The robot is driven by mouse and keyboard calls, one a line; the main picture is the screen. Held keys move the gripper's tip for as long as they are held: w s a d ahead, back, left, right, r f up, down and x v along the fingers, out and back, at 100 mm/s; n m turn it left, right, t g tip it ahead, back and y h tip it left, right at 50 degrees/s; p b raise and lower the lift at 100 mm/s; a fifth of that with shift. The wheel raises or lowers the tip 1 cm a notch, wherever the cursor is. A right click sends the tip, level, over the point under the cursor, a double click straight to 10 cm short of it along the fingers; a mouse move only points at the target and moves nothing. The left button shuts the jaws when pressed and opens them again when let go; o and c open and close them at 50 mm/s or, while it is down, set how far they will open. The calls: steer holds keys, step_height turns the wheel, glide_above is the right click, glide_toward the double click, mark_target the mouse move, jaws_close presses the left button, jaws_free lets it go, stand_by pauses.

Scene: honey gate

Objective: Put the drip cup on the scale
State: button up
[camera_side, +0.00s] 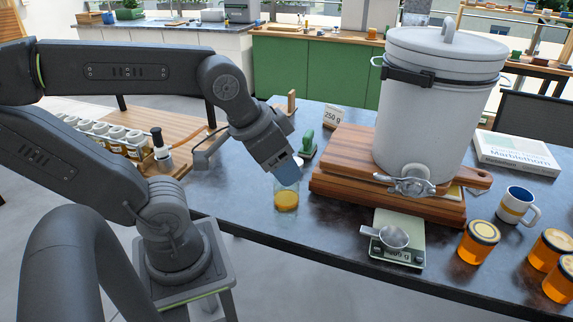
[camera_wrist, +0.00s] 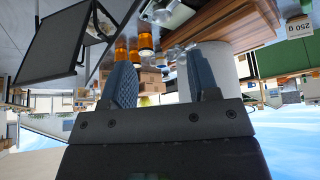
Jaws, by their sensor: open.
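A small metal cup with a short handle (camera_side: 393,237), which looks like the drip cup, rests on the pale scale (camera_side: 411,222) below the tank's tap. Its handle points left. The scale's display shows at the front, too small to read surely. My gripper (camera_side: 287,174) points down with blue fingers, well left of the scale. A glass jar with amber honey (camera_side: 286,201) stands right below or behind the fingertips; I cannot tell whether they touch it. In the wrist view my gripper (camera_wrist: 158,62) has its fingers apart, with nothing visible held between them.
A large white tank (camera_side: 425,125) with a metal tap stands on stacked wooden boards (camera_side: 345,175). Orange jars (camera_side: 478,242) and a mug (camera_side: 516,206) are to the right. A green stamp-like object (camera_side: 307,146) and "250 g" card (camera_side: 337,118) stand behind the honey jar.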

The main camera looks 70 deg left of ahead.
steer(key=c, duration=0.4)
steer(key=shift+w+f+m, duration=0.2)
steer(key=shift+w+m, duration=0.05)
steer(key=shift+m, duration=0.25)
steer(key=shift+c, duration=0.9)
steer(key=w+f+m, duration=0.1)
steer(key=m, duration=0.1)
steer(key=w+f+m+g+y, duration=0.1)
steer(key=w, duration=0.1)
steer(key=w+f+m+y, duration=0.1)
steer(key=m, duration=0.1)
steer(key=shift+w+m, duration=0.3)
jaws_close()
steer(key=m+t+y, duration=0.3)
steer(key=m, duration=2)
glide_toward(395, 250)
steer(key=shift+x, duration=3)
